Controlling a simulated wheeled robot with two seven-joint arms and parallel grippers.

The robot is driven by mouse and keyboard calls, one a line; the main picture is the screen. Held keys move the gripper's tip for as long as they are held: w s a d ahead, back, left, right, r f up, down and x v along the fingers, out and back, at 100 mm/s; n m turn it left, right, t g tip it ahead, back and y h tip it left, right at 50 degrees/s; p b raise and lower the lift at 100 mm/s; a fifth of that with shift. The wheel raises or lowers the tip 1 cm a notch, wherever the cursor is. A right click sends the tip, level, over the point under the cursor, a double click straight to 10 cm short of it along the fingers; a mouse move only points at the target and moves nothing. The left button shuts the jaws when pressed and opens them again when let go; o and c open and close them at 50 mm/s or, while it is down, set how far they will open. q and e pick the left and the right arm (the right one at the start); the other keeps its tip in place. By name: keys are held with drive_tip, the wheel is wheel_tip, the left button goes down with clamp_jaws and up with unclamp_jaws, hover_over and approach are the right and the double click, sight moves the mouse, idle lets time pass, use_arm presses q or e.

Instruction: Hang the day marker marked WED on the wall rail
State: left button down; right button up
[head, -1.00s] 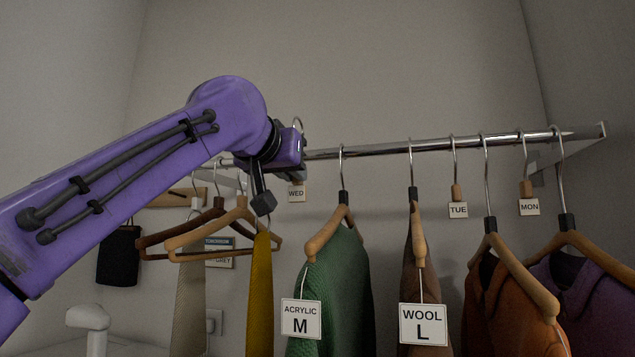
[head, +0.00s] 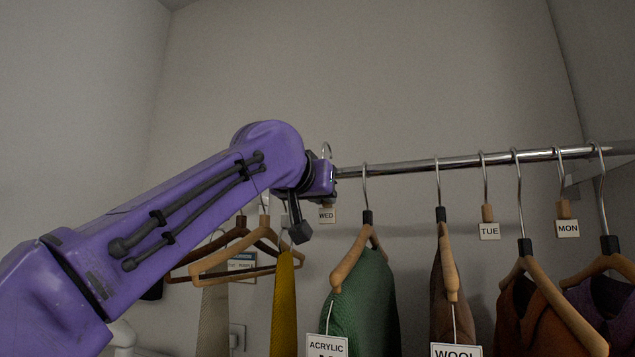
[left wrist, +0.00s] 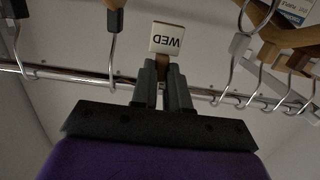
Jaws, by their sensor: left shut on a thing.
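The WED day marker (head: 327,214) is a small white tag on a wooden block with a metal hook. In the head view it shows just below my left gripper (head: 322,190), its hook top rising above the gripper near the rail. In the left wrist view the WED tag (left wrist: 167,39) is upside down between the fingertips of my left gripper (left wrist: 162,75), which is shut on the marker. The metal rail (head: 400,166) runs behind the gripper. I cannot tell whether the hook rests on the rail. My right gripper is not in view.
The TUE marker (head: 489,230) and MON marker (head: 567,227) hang on the rail at right. A green garment (head: 365,300), a brown one (head: 447,285) and orange and purple ones hang between and beside them. Wooden hangers (head: 235,262) with ties hang behind my arm at left.

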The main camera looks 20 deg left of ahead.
sight(328, 210)
use_arm(q)
drive_tip(key=shift+w+d+r+p, duration=0.15)
drive_tip(key=shift+w+p, duration=0.45)
drive_tip(key=shift+w, duration=0.35)
drive_tip(key=shift+w+f, duration=1.6)
drive_tip(key=shift+w, duration=0.05)
drive_tip(key=c, duration=1.1)
unclamp_jaws()
drive_tip(key=shift+o, duration=0.2)
